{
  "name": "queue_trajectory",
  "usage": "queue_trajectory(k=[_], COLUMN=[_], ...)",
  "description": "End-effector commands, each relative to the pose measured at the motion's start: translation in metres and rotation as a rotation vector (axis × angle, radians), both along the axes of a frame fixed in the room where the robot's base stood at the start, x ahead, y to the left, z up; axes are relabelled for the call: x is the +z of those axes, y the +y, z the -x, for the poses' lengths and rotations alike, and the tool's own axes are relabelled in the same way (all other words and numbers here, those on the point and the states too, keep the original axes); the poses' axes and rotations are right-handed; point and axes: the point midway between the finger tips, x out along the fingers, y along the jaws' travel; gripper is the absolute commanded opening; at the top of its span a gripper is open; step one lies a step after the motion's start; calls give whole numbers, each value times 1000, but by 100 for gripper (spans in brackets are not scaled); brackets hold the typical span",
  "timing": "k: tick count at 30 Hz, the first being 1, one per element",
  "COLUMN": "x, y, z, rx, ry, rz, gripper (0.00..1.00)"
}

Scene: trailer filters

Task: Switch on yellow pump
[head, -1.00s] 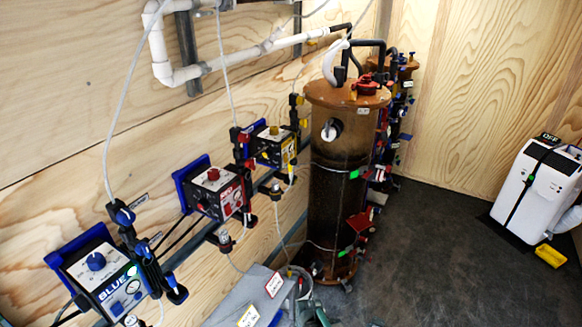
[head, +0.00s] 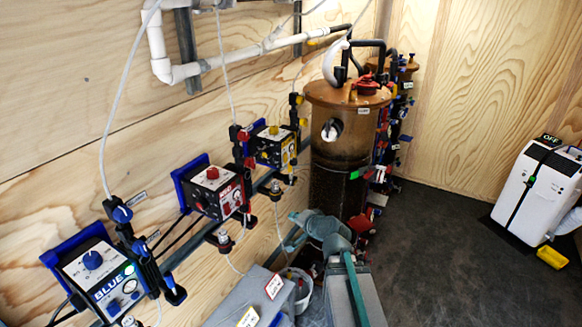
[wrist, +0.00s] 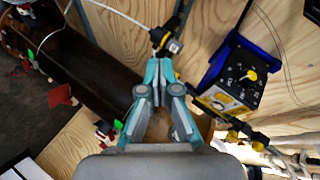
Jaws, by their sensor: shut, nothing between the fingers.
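The yellow pump (head: 273,147) is a small dark box with a yellow front label and yellow knob on a blue wall bracket. It is the farthest of three pumps along the wooden wall in the head view. In the wrist view the yellow pump (wrist: 232,85) is right of my gripper, with its yellow dial (wrist: 249,75) facing the camera. My teal gripper (wrist: 157,72) is shut and empty, its fingertips apart from the pump. In the head view, my teal arm end shows low in the middle, below and right of the pump.
A blue pump (head: 103,277) and a red pump (head: 212,192) hang nearer on the wall. A brown filter column (head: 338,180) stands right of the yellow pump. A black fitting with a cable (wrist: 165,42) lies just beyond my fingertips. The dark floor (head: 450,240) at right is open.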

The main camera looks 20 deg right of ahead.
Motion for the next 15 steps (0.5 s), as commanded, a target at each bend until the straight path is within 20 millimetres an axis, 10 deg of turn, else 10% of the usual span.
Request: queue_trajectory(k=[6, 15], x=[98, 117], y=[-35, -60], z=[-24, -27], rx=[-217, -364], ry=[-265, -360], rz=[-227, -375], gripper=[0, 0])
